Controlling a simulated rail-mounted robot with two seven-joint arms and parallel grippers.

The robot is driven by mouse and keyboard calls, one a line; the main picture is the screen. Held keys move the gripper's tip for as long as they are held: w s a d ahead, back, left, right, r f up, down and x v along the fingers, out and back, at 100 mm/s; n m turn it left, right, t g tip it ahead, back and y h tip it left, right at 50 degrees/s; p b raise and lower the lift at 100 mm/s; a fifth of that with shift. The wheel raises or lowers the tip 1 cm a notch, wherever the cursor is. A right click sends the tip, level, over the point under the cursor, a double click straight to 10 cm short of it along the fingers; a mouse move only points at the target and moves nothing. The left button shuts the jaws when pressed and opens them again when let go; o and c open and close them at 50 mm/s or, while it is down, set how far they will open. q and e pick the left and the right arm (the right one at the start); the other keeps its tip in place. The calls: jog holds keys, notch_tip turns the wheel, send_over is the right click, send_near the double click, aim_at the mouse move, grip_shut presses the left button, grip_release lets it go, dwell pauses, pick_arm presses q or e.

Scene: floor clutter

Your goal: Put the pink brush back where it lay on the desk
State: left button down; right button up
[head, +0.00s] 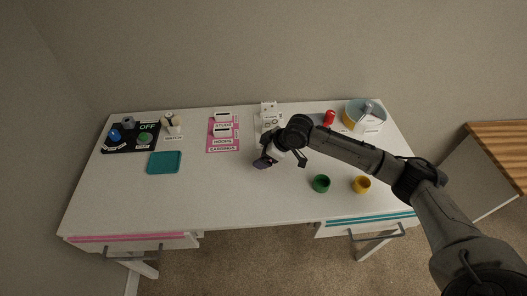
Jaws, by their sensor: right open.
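My right gripper (284,157) is over the middle of the white desk (215,185), its arm coming in from the right. Its two dark fingers are spread apart, and I see nothing held between them. A small dark purple thing (261,164) lies on the desk at the left finger, partly covered by it. I cannot tell whether it is part of the pink brush. No pink brush shows clearly elsewhere, and the gripper hides part of the desk. My left gripper is not in view.
At left are a black board (117,139) and a teal mat (164,162). A pink labelled mat (223,146) lies near the middle. A green cup (321,183) and a yellow cup (361,184) stand front right. A red can (329,117) stands behind the arm. The front left desk is clear.

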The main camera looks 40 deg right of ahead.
jog(key=shift+r, duration=0.1)
jog(key=p+v, duration=0.2)
jog(key=v, duration=1)
dwell(0.4)
